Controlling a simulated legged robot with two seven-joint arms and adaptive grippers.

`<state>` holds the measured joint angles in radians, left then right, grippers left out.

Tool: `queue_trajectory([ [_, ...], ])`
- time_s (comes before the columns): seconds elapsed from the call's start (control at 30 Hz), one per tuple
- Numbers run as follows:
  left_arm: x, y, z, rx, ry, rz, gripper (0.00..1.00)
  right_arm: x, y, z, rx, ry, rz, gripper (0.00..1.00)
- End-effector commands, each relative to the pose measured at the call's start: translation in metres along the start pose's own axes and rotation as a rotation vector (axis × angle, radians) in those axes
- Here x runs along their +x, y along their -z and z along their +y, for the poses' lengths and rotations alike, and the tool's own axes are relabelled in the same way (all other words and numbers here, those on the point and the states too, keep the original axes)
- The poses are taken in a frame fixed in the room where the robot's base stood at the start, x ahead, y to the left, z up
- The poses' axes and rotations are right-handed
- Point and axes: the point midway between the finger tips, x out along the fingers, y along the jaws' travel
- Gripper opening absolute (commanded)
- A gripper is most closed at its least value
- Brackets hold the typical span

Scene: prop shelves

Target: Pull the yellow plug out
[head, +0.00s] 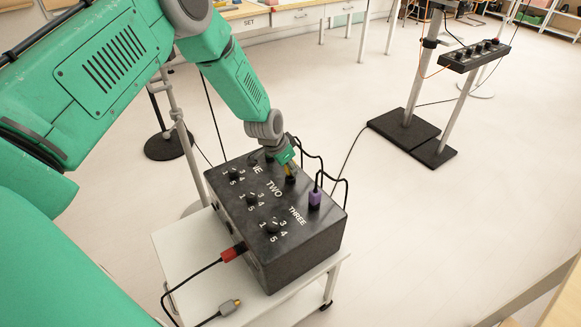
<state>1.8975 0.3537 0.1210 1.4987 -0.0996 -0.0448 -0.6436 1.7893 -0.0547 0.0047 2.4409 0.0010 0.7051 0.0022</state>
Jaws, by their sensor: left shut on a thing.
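A black box (301,259) with knobs and the labels TWO and THREE stands on a small white cart. The yellow plug (289,173) shows as a small yellow patch at the top of the box, beside the label TWO. My left gripper (288,167) comes down from above and is shut on the yellow plug. The fingers hide most of the plug, and I cannot tell whether it is fully seated. My right gripper is out of view.
A purple plug (315,196) stands upright in the box near THREE. A red plug (232,253) is at its front side. A loose grey plug (230,307) lies on the cart (186,254). Black cables loop behind the box. A stand (460,110) is at the back right; floor between is clear.

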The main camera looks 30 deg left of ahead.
Motion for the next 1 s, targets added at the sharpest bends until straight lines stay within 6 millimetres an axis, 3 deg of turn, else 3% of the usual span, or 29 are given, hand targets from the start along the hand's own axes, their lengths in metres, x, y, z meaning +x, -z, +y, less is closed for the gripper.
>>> queue_trajectory([
  [1.0,-0.024,0.011,-0.001,0.000,0.001,0.000,0.00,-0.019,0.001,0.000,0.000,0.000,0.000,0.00],
])
